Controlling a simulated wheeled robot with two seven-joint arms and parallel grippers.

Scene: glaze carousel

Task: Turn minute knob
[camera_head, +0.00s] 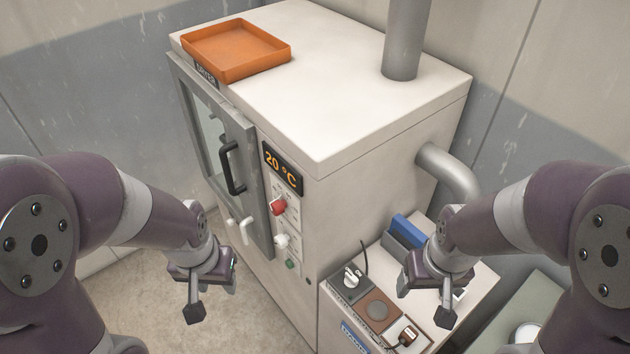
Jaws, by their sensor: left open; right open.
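The cream dryer cabinet (365,190) carries a control strip on its front, right of the door. A red knob (278,207) sits below the display (282,168), which reads 20 °C. A white knob (282,241) sits under the red one, above a small green button (290,264). The labels are too small to read, so I cannot tell which is the minute knob. My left gripper (214,284) is open and empty, left of the knobs and apart from them. My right gripper (425,300) is open and empty, over the low side cabinet.
The glass door (213,140) is closed, with a black handle (232,168) and a light lever (243,230). An orange tray (237,50) lies on top. The low side cabinet holds another white knob (351,278), a brown block (379,309) and a blue item (405,232).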

